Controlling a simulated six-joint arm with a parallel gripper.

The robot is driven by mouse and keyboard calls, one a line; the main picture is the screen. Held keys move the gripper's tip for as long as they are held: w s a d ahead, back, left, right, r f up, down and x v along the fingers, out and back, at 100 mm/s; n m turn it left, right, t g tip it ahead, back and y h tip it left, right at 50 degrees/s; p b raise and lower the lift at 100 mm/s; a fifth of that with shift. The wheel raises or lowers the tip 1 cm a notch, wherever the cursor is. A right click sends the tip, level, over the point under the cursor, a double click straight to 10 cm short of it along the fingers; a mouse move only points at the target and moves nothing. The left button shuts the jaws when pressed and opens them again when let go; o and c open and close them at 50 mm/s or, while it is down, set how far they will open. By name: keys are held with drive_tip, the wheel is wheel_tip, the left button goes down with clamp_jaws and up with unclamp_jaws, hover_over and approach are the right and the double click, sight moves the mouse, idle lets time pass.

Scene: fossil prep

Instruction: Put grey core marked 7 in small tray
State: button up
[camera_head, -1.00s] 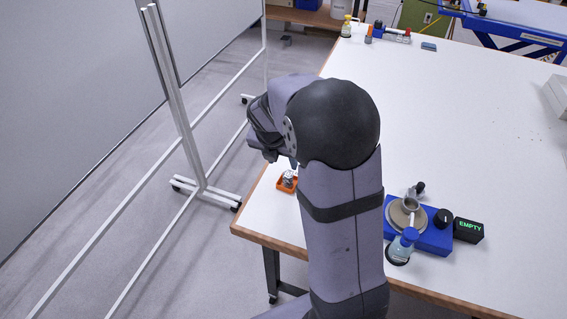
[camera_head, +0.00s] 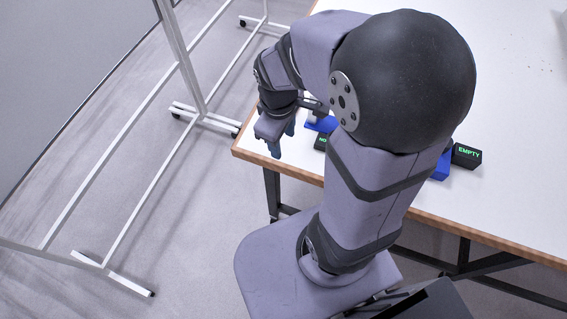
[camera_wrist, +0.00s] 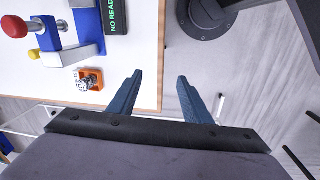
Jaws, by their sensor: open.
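My gripper (camera_wrist: 160,76) is open and empty in the wrist view, with its two blue fingers past the table's edge. A small orange tray (camera_wrist: 98,85) lies on the table left of the fingers, clear of them. A small grey piece (camera_wrist: 83,84) sits in it. I cannot read a 7 on the piece, so I cannot tell whether it is the core. In the head view my gripper (camera_head: 281,143) hangs at the table's near left corner. My wrist and arm hide the orange tray there.
A blue stand with a red knob (camera_wrist: 14,26) and a black "NO READ" display (camera_wrist: 115,14) are beyond the tray. A black "EMPTY" display (camera_head: 467,155) stands right of my arm. The white table (camera_head: 510,110) is mostly clear at right.

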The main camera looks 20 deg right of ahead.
drive_tip(key=s+a+m, duration=0.2)
drive_tip(key=s+m, duration=0.4)
drive_tip(key=m, duration=0.1)
drive_tip(key=shift+s+a+f+m+g+y, duration=0.2)
drive_tip(key=shift+a+f+m+g+y, duration=0.1)
drive_tip(key=shift+f+g+y, duration=0.15)
wheel_tip(320, 180, down, 31)
drive_tip(key=b, duration=3.1)
drive_tip(key=shift+r, duration=0.15)
